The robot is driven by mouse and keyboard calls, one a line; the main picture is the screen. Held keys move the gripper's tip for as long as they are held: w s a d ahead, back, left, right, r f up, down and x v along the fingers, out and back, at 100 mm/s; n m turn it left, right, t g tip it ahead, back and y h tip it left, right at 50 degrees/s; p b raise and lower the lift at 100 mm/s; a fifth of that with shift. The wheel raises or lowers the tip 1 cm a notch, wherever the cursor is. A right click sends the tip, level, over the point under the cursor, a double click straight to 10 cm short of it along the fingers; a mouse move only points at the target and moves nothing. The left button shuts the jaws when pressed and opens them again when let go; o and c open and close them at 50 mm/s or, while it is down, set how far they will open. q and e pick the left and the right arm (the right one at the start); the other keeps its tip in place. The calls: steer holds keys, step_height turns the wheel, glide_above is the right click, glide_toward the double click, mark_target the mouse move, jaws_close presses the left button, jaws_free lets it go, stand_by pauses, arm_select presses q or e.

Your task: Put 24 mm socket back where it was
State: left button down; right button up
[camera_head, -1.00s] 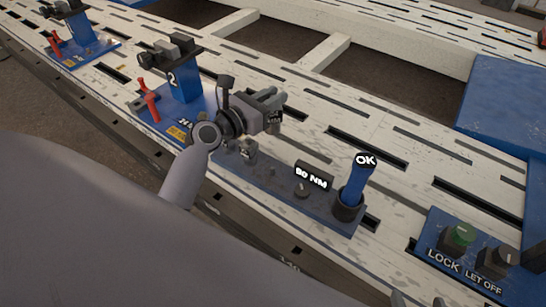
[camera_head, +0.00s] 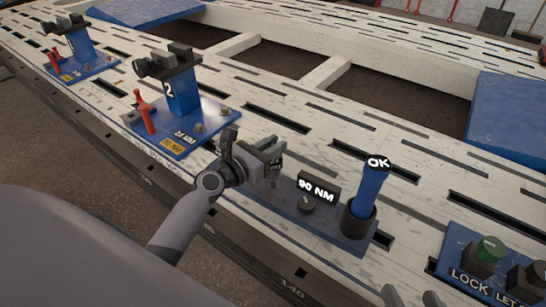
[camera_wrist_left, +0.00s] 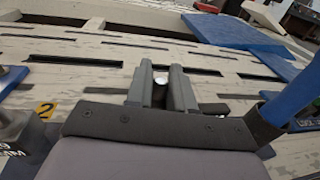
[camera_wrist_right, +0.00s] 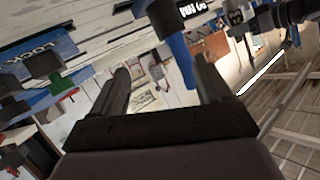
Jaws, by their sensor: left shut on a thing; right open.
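My left gripper (camera_head: 272,160) is over the left end of the blue tool tray (camera_head: 335,238), shut on a small metal socket. The socket shows as a bright round end (camera_wrist_left: 159,95) between the fingers in the left wrist view. Its size marking is not readable. In the head view the gripper and arm hide the socket places at that end of the tray, so I cannot tell whether the socket touches the tray. My right gripper (camera_wrist_right: 162,75) is open and empty; its tips (camera_head: 411,298) just show at the bottom edge of the head view.
A blue-handled tool marked OK (camera_head: 371,190) stands in a dark holder on the tray's right end, beside a 90 NM display (camera_head: 317,190) and knob. A LOCK panel (camera_head: 462,262) is at the right. Station 2 (camera_head: 182,95), with a red lever, is left of the gripper.

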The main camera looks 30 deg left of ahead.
arm_select(q)
steer(key=shift+f+b, duration=0.35)
steer(key=shift+f, duration=0.7)
arm_select(e)
steer(key=shift+a+f, duration=0.15)
steer(key=shift+a, duration=0.15)
arm_select(q)
steer(key=shift+f, duration=0.15)
steer(key=shift+f+b, duration=0.4)
steer(key=shift+b, duration=0.1)
steer(key=c, duration=1)
jaws_free()
arm_select(e)
steer(key=shift+d+t, duration=0.3)
steer(key=shift+d, duration=0.05)
arm_select(q)
steer(key=shift+r, duration=0.1)
